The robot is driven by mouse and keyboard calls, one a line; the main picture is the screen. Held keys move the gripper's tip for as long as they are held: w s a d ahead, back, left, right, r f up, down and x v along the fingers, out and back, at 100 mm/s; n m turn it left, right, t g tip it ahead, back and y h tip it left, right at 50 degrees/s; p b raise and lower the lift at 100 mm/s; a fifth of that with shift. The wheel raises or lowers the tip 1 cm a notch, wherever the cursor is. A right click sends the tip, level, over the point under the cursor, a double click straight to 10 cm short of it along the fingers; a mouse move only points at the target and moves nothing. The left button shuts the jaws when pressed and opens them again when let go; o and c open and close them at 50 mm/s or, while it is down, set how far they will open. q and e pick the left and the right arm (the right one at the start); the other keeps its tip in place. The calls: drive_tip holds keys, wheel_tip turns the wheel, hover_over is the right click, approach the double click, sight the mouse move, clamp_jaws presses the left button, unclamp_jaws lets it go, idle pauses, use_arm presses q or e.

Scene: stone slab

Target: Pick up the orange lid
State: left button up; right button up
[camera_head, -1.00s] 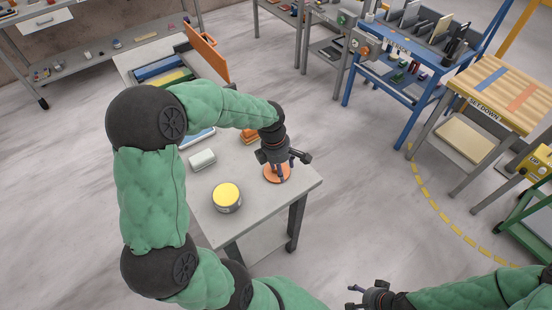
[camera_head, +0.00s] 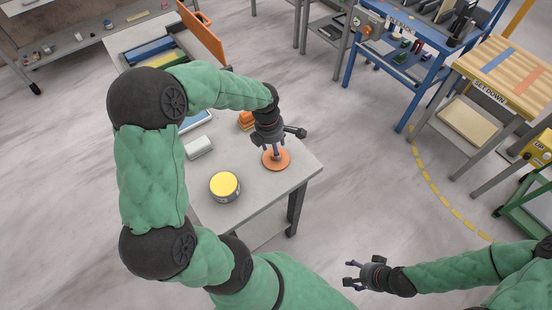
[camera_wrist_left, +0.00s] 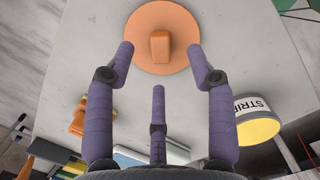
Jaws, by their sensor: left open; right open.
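The orange lid (camera_head: 284,160) lies flat on the grey stone slab table (camera_head: 250,190), near its right corner. In the left wrist view the lid (camera_wrist_left: 178,53) is a round disc with a raised block handle (camera_wrist_left: 159,46) in its middle. My left gripper (camera_head: 275,153) is directly over the lid, pointing down, and partly hides it in the head view. My right gripper (camera_head: 350,274) is open and empty, off the table at the lower right.
A tin with a yellow top (camera_head: 225,186) stands left of the lid. A white block (camera_head: 199,148) and an orange object (camera_head: 246,120) lie farther back. An orange-lidded box (camera_head: 203,40) stands at the table's far end. A blue rack (camera_head: 398,55) and wooden-topped table (camera_head: 505,75) stand right.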

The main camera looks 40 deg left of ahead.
use_arm(q)
wheel_tip(320, 180, down, 4)
drive_tip(key=shift+w+d+r+b, duration=0.1)
drive_tip(key=shift+w+d+b, duration=0.05)
drive_tip(key=shift+b, duration=0.35)
drive_tip(key=shift+c, duration=0.3)
drive_tip(key=c, duration=1)
clamp_jaws()
